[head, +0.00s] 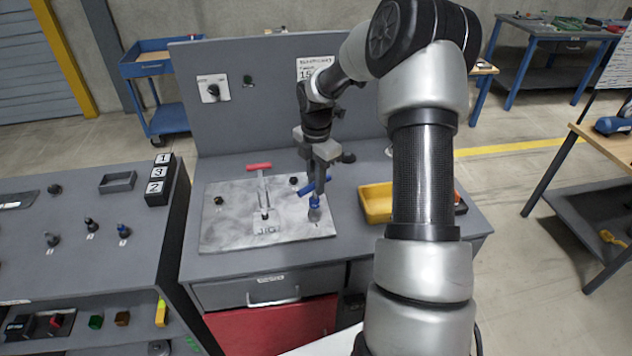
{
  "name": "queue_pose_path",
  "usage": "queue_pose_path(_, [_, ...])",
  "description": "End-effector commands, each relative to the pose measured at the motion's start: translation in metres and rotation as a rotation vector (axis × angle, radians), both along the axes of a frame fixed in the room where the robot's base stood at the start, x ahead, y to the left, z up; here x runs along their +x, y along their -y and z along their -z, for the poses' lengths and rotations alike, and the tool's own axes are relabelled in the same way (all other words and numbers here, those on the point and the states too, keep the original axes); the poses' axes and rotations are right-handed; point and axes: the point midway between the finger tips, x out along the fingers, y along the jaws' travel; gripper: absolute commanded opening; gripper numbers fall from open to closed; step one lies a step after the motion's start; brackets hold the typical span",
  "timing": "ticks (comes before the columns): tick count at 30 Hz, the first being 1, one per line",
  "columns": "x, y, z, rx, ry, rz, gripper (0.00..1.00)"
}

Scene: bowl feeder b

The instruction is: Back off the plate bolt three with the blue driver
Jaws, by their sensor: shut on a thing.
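My gripper (319,176) is shut on the blue driver (314,202), holding it over the right side of the metal plate (217,239). The driver's handle is partly behind the fingers and its shaft points down to the plate. I cannot tell whether its tip touches a bolt, as that spot is too small and partly covered. Dark bolt heads show at the plate's left (219,200) and back right (293,181).
A yellow bin (376,203) stands to the right of the plate, partly behind my arm. A grey back panel (270,95) rises behind the bench. The left bench holds a black block numbered 1, 3, 2 (158,173), a small grey tray (117,182) and several small upright tools.

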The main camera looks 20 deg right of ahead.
Motion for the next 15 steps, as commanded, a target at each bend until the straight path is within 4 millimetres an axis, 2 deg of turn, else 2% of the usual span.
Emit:
queue_pose_path(4, [0.0003,0.0001,-0.0010,-0.001,0.003,0.106,0.00])
queue_pose_path(15, [0.0002,0.0002,-0.0034,-0.001,0.003,0.107,0.00])
